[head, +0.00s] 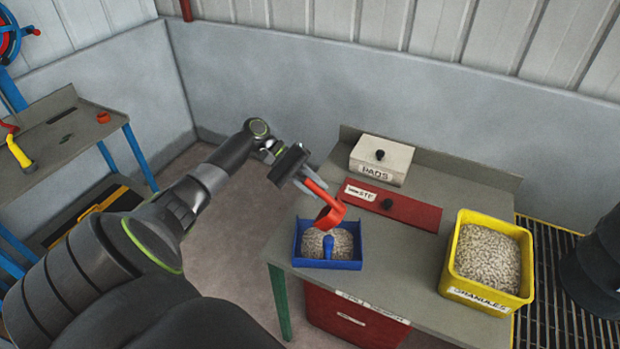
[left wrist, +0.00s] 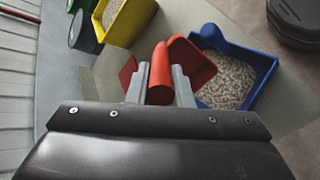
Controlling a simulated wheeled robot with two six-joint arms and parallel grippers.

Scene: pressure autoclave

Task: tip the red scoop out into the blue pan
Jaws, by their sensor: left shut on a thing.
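The red scoop (head: 331,214) is in my left gripper (head: 312,182), which is shut on its handle. The scoop's bowl is tilted down just above the far side of the blue pan (head: 328,264). In the left wrist view, the red handle (left wrist: 160,82) lies between the grey fingers, and the bowl (left wrist: 196,64) overlaps the pan's edge. No granules show on the visible part of the bowl. The blue pan (left wrist: 262,84) holds a heap of pale granules (left wrist: 228,80), and a blue handle-like piece rises at it. My right gripper is not in view.
The pan stands at the bench's left front corner. A yellow bin (head: 452,279) of granules stands right on the bench (head: 400,260). A red flat box (head: 415,213) and a white PADS box (head: 381,160) lie behind. A side table (head: 60,140) is at far left.

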